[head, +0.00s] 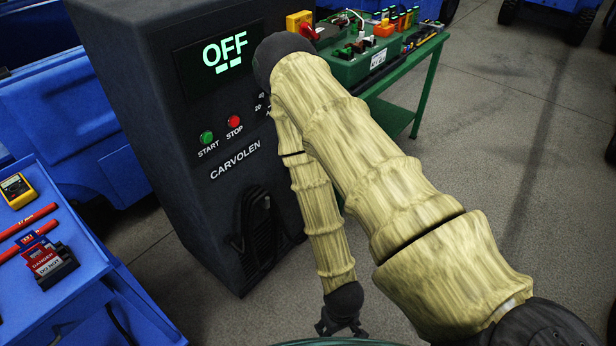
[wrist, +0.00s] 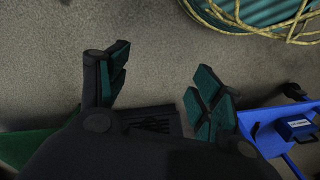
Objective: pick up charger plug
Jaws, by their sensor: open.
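A dark cabinet (head: 165,120) marked CARVOLEN stands upright at the left centre of the head view, with a lit OFF display and START and STOP buttons. A black looped part (head: 256,225), perhaps the charger plug with its cable, is on the cabinet's lower front; I cannot tell its exact shape. My gripper (head: 341,318) hangs low at the bottom of the head view, apart from the cabinet and to its right. In the wrist view my gripper (wrist: 160,92) is open and empty, with bare floor between the fingers. No plug shows clearly in the wrist view.
A blue cart (head: 75,265) with a yellow multimeter (head: 17,188) and a red DANGER tag block (head: 48,262) is at the left. A green table (head: 425,62) with tools stands behind my arm. A teal and yellow coiled thing (wrist: 262,14) lies at the wrist view's top right.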

